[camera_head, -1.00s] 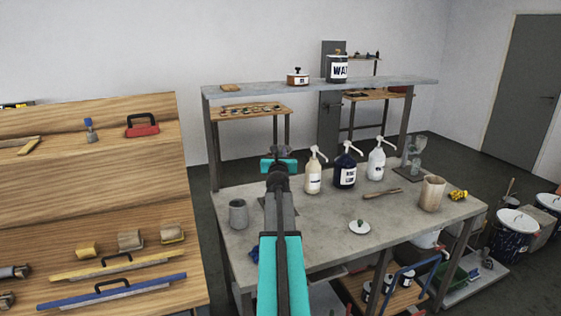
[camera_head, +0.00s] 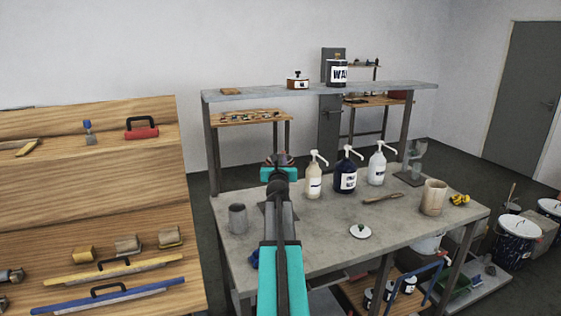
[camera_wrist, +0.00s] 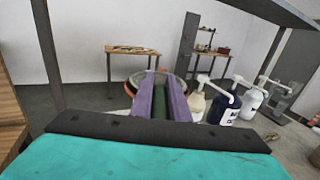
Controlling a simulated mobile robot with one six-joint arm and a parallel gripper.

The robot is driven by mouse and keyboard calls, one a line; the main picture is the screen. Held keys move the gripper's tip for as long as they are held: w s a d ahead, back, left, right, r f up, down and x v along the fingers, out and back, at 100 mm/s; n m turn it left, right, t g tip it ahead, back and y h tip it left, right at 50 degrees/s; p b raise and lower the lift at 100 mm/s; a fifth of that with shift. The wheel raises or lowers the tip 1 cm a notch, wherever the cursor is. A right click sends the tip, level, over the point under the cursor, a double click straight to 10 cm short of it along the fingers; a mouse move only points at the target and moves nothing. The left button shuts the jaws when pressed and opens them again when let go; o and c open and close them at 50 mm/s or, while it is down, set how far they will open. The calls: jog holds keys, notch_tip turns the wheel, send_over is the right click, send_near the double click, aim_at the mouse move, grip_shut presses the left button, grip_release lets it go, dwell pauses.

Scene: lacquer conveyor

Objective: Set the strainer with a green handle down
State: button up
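The strainer with a green handle (camera_wrist: 178,104) is in my gripper (camera_wrist: 165,100), seen in the wrist view. The green handle lies between the two purple fingers, which are shut on it. The strainer's round rim shows beyond the fingertips. In the head view the strainer (camera_head: 278,158) is a small reddish shape past the teal end of my arm, mostly hidden by it. It is over the far left part of the grey table (camera_head: 300,245); I cannot tell its height above the surface.
Three pump bottles (camera_head: 345,173) stand just right of my gripper. A raised shelf (camera_head: 250,94) spans the table's back.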

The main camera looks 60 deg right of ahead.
jog(key=o, duration=0.3)
jog(key=shift+o, duration=0.2)
jog(key=shift+r, duration=0.15)
jog(key=shift+r, duration=0.2)
jog(key=v, duration=1.2)
jog(key=shift+f, duration=0.1)
dwell(0.9)
